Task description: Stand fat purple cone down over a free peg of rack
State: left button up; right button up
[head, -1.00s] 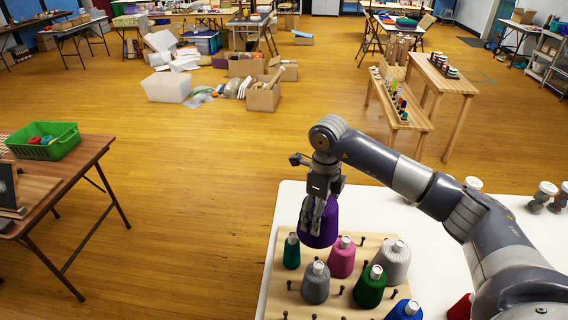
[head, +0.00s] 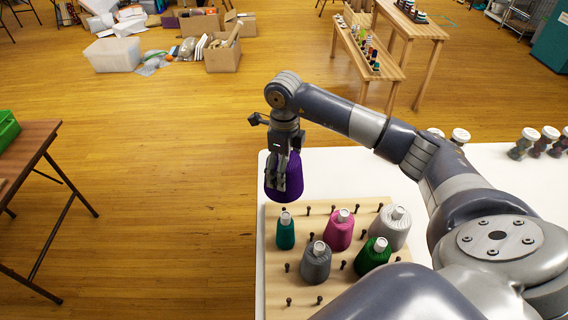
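The fat purple cone (head: 295,180) hangs in my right gripper (head: 282,187), wide end down, above the far left corner of the rack. The gripper is shut on the cone, with its fingers along the cone's side. The rack (head: 312,226) is a light wooden board with rows of dark pegs on a white table. A teal cone (head: 285,234), a pink cone (head: 338,232), a white cone (head: 395,230), a grey cone (head: 316,265) and a green cone (head: 372,256) stand on it. Several bare pegs show between and around them. My arm hides the rack's near right part. My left gripper is not in view.
The white table (head: 345,170) has clear room behind the rack. Several grey and brown cones with white tops (head: 540,142) stand at its far right. A wooden bench with small items (head: 370,55) stands beyond. A brown table (head: 30,140) is at the left.

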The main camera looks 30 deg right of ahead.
notch_tip(320, 180, down, 4)
jog(key=b, duration=0.2)
jog(key=shift+f+b, duration=0.1)
jog(key=shift+b, duration=0.2)
notch_tip(320, 180, down, 4)
jog(key=b, duration=0.3)
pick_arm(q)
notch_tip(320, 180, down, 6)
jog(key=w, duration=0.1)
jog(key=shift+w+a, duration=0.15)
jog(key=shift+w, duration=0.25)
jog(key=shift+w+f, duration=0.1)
pick_arm(e)
jog(key=shift+f+b, duration=0.35)
jog(key=shift+f, duration=0.05)
jog(key=shift+f+b, duration=1.3)
jog(key=shift+f, duration=0.35)
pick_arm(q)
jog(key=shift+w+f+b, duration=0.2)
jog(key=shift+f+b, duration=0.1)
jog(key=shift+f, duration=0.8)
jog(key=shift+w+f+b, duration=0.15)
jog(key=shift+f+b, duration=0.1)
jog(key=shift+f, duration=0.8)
pick_arm(e)
jog(key=shift+f, duration=0.75)
